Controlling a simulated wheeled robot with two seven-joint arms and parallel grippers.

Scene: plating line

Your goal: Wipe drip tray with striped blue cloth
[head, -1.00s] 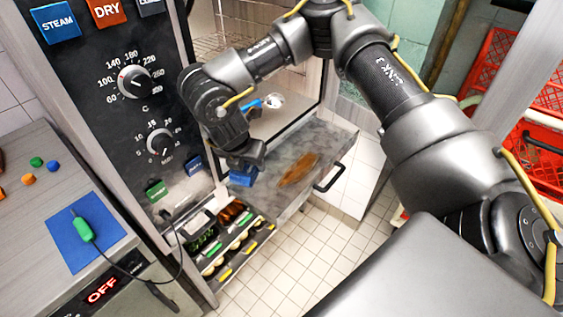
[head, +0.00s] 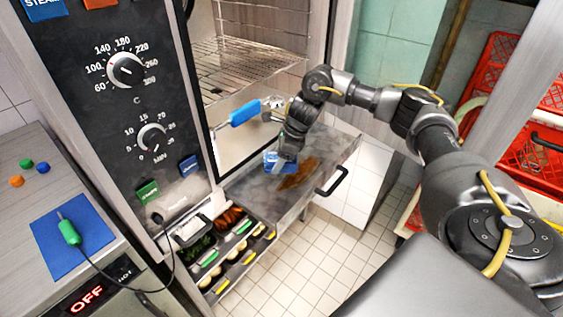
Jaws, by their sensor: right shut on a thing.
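The drip tray (head: 250,203) is a grey metal drawer pulled out from below the oven, with a dark handle on its front. A brown stain (head: 297,174) lies on it. My right gripper (head: 284,158) points down over the back part of the tray and is shut on the blue cloth (head: 279,166), which has a pale stripe. The cloth is against or just above the tray surface, directly beside the stain's upper left end. The fingertips are partly hidden by the wrist and cloth. My left gripper is out of view.
A blue-handled tool (head: 245,113) with a metal end is by the oven opening, behind my right gripper. A drawer of food containers (head: 225,250) stands open below left of the tray. Red crates (head: 540,150) stand at right. The tiled floor in front is clear.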

